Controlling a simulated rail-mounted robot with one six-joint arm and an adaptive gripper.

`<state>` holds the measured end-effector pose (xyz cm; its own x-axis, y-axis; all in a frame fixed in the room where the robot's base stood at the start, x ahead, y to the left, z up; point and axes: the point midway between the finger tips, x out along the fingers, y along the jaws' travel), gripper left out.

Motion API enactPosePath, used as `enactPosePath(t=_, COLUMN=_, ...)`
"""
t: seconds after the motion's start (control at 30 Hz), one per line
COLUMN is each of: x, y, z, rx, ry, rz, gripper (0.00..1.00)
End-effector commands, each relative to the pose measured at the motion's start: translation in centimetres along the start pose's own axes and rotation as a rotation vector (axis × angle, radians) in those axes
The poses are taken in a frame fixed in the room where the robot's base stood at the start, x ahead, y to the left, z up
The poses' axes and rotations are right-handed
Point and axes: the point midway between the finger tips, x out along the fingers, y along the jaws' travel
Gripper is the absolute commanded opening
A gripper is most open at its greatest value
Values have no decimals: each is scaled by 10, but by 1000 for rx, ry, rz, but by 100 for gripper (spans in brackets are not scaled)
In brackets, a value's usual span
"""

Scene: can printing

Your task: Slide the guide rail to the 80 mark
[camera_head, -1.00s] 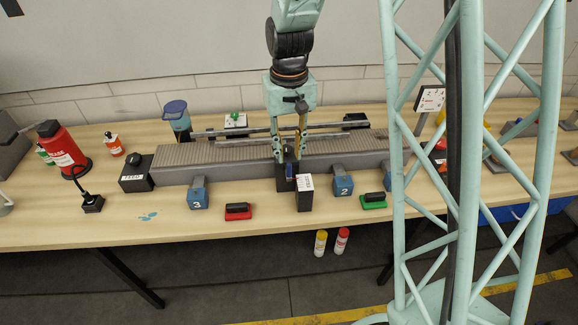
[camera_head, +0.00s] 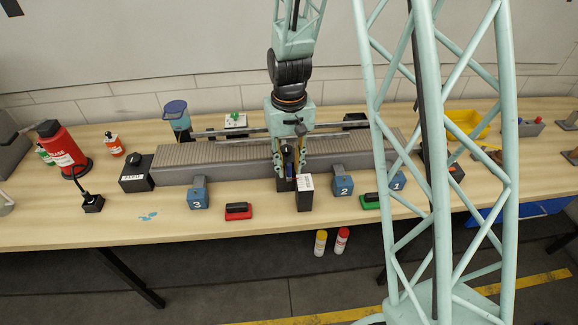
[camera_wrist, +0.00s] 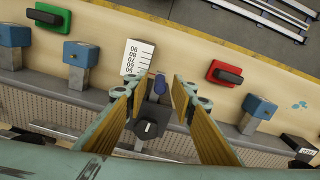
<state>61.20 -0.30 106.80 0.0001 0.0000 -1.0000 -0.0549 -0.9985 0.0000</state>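The grey guide rail (camera_head: 237,131) is a long bar over the ribbed conveyor (camera_head: 200,156) in the head view. The white scale card (camera_head: 306,182) stands on the dark block in front of the conveyor. In the wrist view the scale card (camera_wrist: 138,58) shows marks from 50 to 90. A blue-tipped handle (camera_wrist: 158,84) lies beside the scale, near its lower-number end. My gripper (camera_head: 289,170) is low over the front of the conveyor. In the wrist view my gripper's yellow fingers (camera_wrist: 158,92) stand apart on either side of the handle, with gaps visible. A black knob (camera_wrist: 148,127) lies between the fingers.
Blue numbered blocks (camera_head: 198,193) stand along the conveyor's front. A red-based block (camera_head: 238,211) and a green-based block (camera_head: 371,201) sit on the table. A red bottle (camera_head: 62,150) stands at the left.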

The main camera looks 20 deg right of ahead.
Motion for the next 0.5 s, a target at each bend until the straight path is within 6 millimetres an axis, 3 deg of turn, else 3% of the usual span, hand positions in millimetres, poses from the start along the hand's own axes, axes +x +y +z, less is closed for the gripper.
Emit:
enactPosePath(t=0.17, x=0, y=0, z=0, rx=0, ry=0, rz=0, gripper=24)
enactPosePath(t=0.43, x=0, y=0, z=0, rx=0, ry=0, rz=0, gripper=1)
enactPosePath(t=0.5, x=0, y=0, z=0, rx=0, ry=0, rz=0, gripper=0)
